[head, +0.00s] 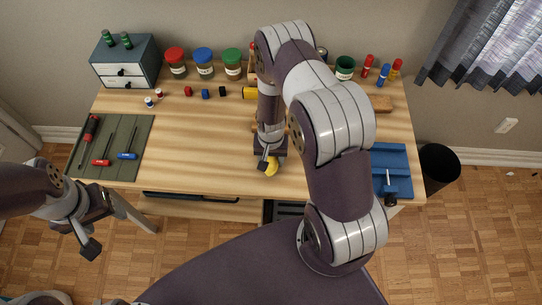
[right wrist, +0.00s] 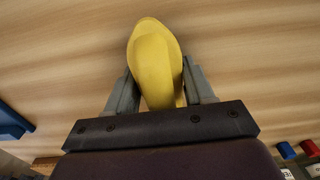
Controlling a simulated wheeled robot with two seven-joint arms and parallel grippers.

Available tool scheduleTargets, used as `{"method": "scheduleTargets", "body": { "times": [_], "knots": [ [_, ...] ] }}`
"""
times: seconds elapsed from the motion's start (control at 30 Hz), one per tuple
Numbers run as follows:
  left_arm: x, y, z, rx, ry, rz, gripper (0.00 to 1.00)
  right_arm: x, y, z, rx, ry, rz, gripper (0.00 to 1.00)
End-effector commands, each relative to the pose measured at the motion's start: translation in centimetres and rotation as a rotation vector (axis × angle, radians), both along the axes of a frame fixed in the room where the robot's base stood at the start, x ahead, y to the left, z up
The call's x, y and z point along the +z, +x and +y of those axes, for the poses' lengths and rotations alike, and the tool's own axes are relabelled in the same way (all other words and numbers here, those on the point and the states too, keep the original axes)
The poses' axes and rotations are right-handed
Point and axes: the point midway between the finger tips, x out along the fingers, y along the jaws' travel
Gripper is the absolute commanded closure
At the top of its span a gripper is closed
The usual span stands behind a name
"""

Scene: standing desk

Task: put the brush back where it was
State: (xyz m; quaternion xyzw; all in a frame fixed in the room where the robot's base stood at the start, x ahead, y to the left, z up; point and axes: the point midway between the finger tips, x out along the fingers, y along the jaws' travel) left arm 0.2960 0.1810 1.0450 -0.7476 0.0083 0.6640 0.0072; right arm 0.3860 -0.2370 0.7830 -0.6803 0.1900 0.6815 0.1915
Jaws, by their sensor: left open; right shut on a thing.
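My right gripper (head: 268,162) is low over the front middle of the desk, shut on a yellow rounded thing (right wrist: 155,60). The yellow thing also shows in the head view (head: 271,168). It has a smooth, long body with a rounded tip. No bristles show on it, so I cannot tell if it is the brush. Its far end is hidden between my fingers and the gripper body. A brown block (head: 381,104), possibly wooden, lies at the right back of the desk. My left gripper (head: 88,232) is open and empty, in front of the desk's left side.
A small drawer cabinet (head: 126,66) and several lidded jars (head: 203,62) stand at the back. The middle-left desktop (head: 200,135) is clear. A black bin (head: 438,165) stands beside the desk.

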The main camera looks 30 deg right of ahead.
Motion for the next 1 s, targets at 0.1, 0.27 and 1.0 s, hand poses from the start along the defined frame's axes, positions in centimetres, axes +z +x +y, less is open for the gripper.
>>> {"method": "scheduleTargets", "body": {
  "times": [0.1,0.27,1.0],
  "knots": [
    [0.0,0.0,0.0,0.000,0.000,0.000,0.36,0.0,0.0,0.0,0.000,-0.001,-0.001,0.80],
    [-0.4,0.0,0.0,0.000,0.000,0.000,0.36,-0.4,0.0,0.0,0.000,-0.001,-0.001,0.80],
    [-0.5,0.0,0.0,0.000,0.000,0.000,0.36,5.8,0.2,-0.1,0.000,-0.001,-0.007,0.22]
  ]
}}
